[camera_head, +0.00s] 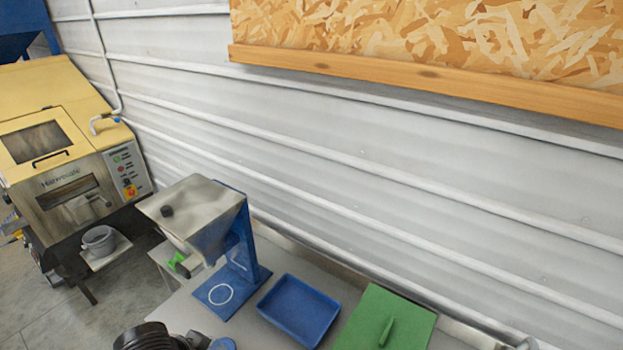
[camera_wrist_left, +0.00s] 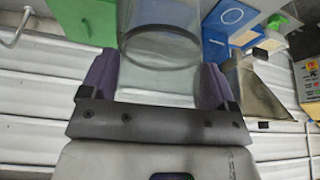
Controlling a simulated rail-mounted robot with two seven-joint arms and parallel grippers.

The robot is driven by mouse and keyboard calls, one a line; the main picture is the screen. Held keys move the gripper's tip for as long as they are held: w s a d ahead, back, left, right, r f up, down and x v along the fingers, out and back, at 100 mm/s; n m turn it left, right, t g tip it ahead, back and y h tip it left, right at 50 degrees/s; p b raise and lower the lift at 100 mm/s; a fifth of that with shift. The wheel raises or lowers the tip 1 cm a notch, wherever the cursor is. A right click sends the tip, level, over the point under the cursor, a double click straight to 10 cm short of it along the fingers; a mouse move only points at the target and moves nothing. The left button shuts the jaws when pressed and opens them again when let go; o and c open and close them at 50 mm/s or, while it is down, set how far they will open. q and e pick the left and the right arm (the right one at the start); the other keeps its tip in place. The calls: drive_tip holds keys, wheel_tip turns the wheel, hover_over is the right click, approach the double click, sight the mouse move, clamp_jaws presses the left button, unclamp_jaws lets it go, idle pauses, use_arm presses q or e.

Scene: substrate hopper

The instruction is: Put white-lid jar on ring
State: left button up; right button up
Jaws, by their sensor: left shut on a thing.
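My left gripper (camera_wrist_left: 158,78) is shut on a clear, see-through jar (camera_wrist_left: 160,35), which sits between its two dark purple fingers. The jar's lid cannot be made out. The ring (camera_head: 220,294) is a white circle on the blue base plate (camera_head: 204,292) below the hopper. The ring also shows in the left wrist view (camera_wrist_left: 230,16), apart from the jar and beyond it. My right gripper is in neither view.
The metal hopper (camera_head: 195,212) on its blue post overhangs the base plate. A blue tray (camera_head: 298,311) and a green lid-like panel with a handle (camera_head: 385,322) lie to the right. A round blue thing (camera_head: 222,343) is at the bottom edge. A yellow machine (camera_head: 60,150) stands left.

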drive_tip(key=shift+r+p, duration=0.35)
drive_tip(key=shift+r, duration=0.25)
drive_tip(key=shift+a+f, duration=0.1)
